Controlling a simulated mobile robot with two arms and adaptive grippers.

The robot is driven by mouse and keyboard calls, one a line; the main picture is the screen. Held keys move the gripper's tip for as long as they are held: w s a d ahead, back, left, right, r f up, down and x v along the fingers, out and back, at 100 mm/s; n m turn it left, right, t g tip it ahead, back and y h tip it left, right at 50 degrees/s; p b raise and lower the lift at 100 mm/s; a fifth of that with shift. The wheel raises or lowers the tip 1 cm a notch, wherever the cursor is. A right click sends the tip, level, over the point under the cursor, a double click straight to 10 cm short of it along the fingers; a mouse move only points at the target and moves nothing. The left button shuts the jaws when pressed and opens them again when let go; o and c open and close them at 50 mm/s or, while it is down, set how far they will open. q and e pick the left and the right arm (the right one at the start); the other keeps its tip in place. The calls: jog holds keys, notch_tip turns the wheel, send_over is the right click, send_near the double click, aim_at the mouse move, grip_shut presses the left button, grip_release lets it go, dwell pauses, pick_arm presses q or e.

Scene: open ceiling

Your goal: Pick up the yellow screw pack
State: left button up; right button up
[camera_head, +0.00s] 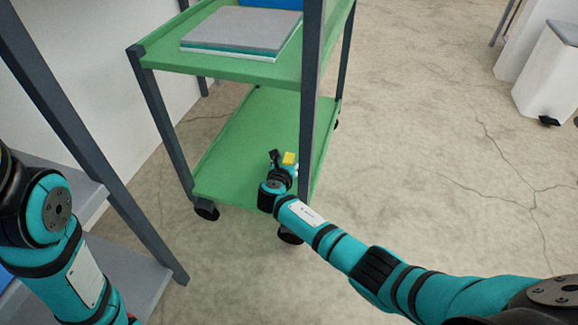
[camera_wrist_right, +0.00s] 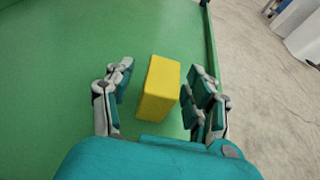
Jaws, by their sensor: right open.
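The yellow screw pack (camera_head: 289,158) is a small yellow block on the green lower shelf (camera_head: 262,125) of a cart, near its front right. In the right wrist view the yellow screw pack (camera_wrist_right: 160,88) stands between the two fingers of my right gripper (camera_wrist_right: 160,95), with a gap on each side. My right gripper (camera_head: 284,165) is open and partly hidden by its own wrist in the head view. My left arm shows at the left edge, but its gripper is out of view.
The green upper shelf (camera_head: 165,52) carries a stack of grey and white boards (camera_head: 240,30) and a blue thing. A dark cart post (camera_head: 311,90) stands close to my right arm. Grey shelving (camera_head: 130,270) is at the left.

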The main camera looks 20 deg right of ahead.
grip_shut()
jog(key=shift+r, duration=0.2)
